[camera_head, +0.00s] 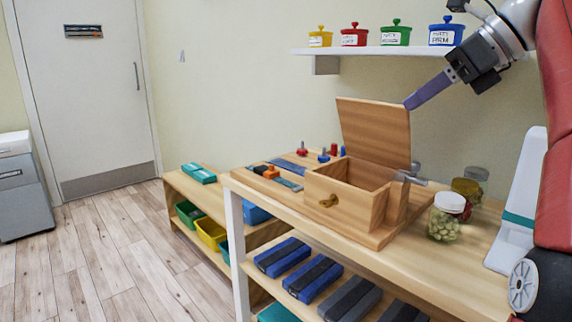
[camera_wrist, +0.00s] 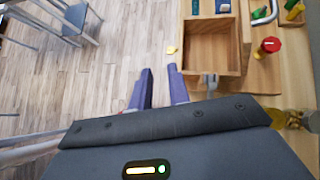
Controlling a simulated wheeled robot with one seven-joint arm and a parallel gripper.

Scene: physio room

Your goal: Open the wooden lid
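The wooden box (camera_head: 337,205) stands on the wooden bench top, with a brass-coloured knob on its front. Its wooden lid (camera_head: 376,132) is raised and stands steeply upright at the back, leaving the compartment open. The empty compartment (camera_wrist: 211,50) also shows in the wrist view, where I cannot make out the lid clearly. My gripper (camera_head: 407,103) has its purple fingers beside the lid's upper right edge; I cannot tell whether they touch it. In the wrist view my gripper (camera_wrist: 160,68) has its two fingers apart with only floor visible between them, so it is open and empty.
A jar with a white lid (camera_head: 446,217) and darker jars stand right of the box. A wall shelf (camera_head: 385,50) with several coloured pots hangs above. Small pegs and blue items lie left of the box. A white upright stand (camera_head: 515,215) is at the right.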

